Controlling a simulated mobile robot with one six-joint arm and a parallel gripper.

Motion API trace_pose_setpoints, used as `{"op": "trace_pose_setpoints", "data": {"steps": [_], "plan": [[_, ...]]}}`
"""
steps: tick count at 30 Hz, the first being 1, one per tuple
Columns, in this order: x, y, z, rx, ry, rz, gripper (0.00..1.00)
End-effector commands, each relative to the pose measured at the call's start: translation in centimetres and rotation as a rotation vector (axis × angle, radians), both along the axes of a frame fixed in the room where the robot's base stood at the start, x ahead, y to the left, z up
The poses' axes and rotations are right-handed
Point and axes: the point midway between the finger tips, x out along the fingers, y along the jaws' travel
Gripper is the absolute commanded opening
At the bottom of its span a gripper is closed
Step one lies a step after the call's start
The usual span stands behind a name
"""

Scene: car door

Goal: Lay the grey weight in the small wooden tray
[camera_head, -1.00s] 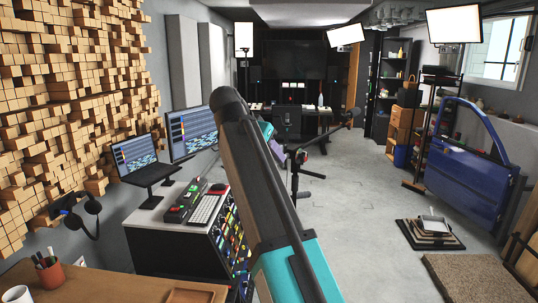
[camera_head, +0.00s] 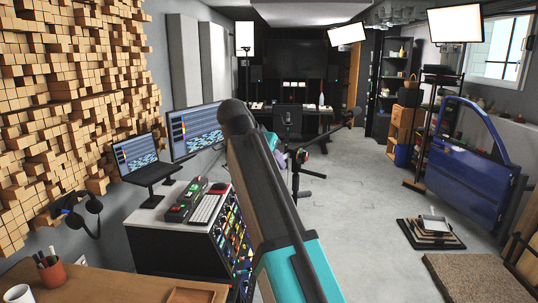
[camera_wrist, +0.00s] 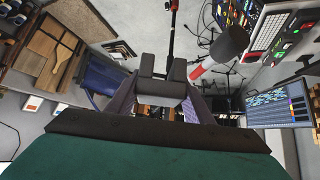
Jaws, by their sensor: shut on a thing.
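In the wrist view my gripper (camera_wrist: 163,72) has two dark grey fingertips close together. It is shut on a dark grey block, which looks like the grey weight (camera_wrist: 162,89); its edges are hard to tell from the fingers. The small wooden tray (camera_head: 191,291) is on the wooden table at the bottom left, cut off by the picture's lower edge. The part of it that shows looks empty. My gripper is away from the tray, beyond my forearm, and the tray is not seen in the wrist view.
The wooden table (camera_head: 130,282) also holds a pen cup (camera_head: 51,275) and a white mug (camera_head: 18,294). Behind it stands a mixing console (camera_head: 215,245) with monitors (camera_head: 195,132). A microphone stand (camera_head: 296,172) and a blue car door (camera_head: 470,175) stand beyond open floor.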

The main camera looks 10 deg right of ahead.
Motion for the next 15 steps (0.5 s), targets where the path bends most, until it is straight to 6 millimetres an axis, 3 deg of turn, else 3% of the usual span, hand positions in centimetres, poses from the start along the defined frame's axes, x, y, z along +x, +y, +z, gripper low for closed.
{"op": "trace_pose_setpoints", "data": {"steps": [15], "plan": [[0.0, -0.7, -12.9, 0.001, 0.0, 0.344, 0.06]]}}
